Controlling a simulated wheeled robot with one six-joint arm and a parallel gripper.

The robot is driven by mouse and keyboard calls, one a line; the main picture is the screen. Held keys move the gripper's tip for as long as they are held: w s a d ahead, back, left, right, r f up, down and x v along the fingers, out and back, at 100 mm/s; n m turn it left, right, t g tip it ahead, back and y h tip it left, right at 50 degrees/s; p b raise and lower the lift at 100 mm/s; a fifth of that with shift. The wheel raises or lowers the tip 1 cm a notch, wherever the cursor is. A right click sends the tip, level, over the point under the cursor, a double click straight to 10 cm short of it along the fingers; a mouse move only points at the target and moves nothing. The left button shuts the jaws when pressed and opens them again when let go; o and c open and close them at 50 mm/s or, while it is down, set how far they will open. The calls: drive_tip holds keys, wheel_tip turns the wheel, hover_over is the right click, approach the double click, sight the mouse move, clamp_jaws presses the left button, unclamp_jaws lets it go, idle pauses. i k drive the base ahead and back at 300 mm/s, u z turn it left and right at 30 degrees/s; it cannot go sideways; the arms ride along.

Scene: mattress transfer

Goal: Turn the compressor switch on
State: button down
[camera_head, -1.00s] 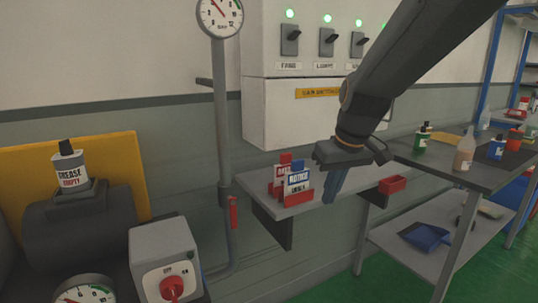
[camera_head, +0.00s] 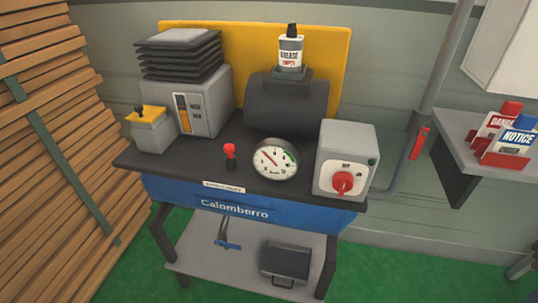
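A grey switch box (camera_head: 346,150) stands at the right end of the workbench. On its front plate is a red rotary knob (camera_head: 342,184), with small lettering above it that is hard to read. I cannot tell which way the knob is set. A small dark green dot (camera_head: 372,161) shows at the plate's upper right. A round gauge (camera_head: 275,158) stands just left of the box. A dark cylindrical tank (camera_head: 285,104) lies behind the gauge. My gripper is not in view now.
A grease bottle (camera_head: 291,52) stands on the tank. A small red-topped lever (camera_head: 230,156) and a yellow-topped box (camera_head: 150,126) are further left. A red-handled pipe valve (camera_head: 419,143) and a shelf with signs (camera_head: 470,158) are at right. Stacked planks (camera_head: 50,150) fill the left.

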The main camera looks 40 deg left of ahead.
sight(342, 180)
drive_tip(key=u, duration=1.2)
drive_tip(key=k, duration=0.35)
drive_tip(key=z, duration=1.3)
drive_tip(key=k, duration=1.05)
drive_tip(key=u, duration=1.05)
